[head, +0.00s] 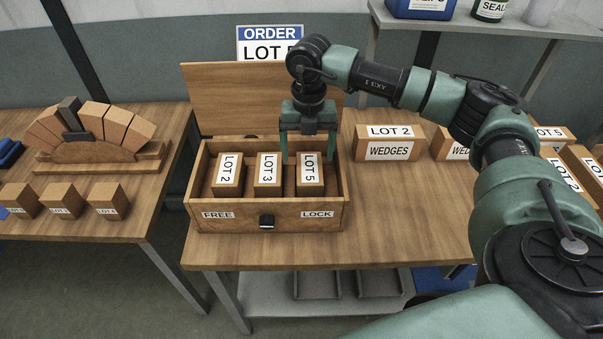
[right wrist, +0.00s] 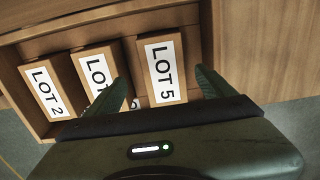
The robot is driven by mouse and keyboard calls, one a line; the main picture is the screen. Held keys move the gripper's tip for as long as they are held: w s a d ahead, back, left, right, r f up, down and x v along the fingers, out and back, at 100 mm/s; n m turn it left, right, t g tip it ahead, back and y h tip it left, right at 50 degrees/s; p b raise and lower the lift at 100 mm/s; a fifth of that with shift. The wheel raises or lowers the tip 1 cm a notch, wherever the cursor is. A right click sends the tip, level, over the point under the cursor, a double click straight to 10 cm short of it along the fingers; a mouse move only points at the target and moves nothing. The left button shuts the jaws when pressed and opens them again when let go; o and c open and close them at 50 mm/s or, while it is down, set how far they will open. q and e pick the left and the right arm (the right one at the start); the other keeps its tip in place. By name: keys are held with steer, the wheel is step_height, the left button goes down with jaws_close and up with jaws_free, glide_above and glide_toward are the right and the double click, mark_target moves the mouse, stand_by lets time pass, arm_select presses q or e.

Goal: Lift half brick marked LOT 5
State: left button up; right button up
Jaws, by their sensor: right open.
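The half brick marked LOT 5 (head: 310,177) stands at the right in an open wooden box (head: 338,212), beside a LOT 3 brick (head: 267,176) and a LOT 2 brick (head: 228,176). My right gripper (head: 308,150) is over the box, pointing down, with its fingers open. In the right wrist view the LOT 5 brick (right wrist: 163,70) lies between the two spread fingers, with the left finger over part of the LOT 3 brick. I cannot tell whether the fingers touch it. My left gripper is not in view.
The box has a raised lid (head: 230,95) behind, a front latch (head: 267,221) and FREE and LOCK labels. A LOT 2 WEDGES box (head: 389,143) stands to the right. A left table holds a brick arch (head: 90,125) and several small blocks. An ORDER sign (head: 270,42) hangs behind.

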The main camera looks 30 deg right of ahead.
mark_target(309, 167)
steer(key=f+p, duration=0.1)
steer(key=f, duration=0.1)
steer(key=s+f+p, duration=0.1)
steer(key=shift+s+f, duration=0.15)
steer(key=shift+f, duration=0.2)
steer(key=f, duration=0.1)
steer(key=f+p, duration=0.1)
steer(key=shift+w+f, duration=0.25)
steer(key=shift+f, duration=0.3)
jaws_close()
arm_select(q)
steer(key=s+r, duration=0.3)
arm_select(e)
steer(key=shift+r, duration=0.1)
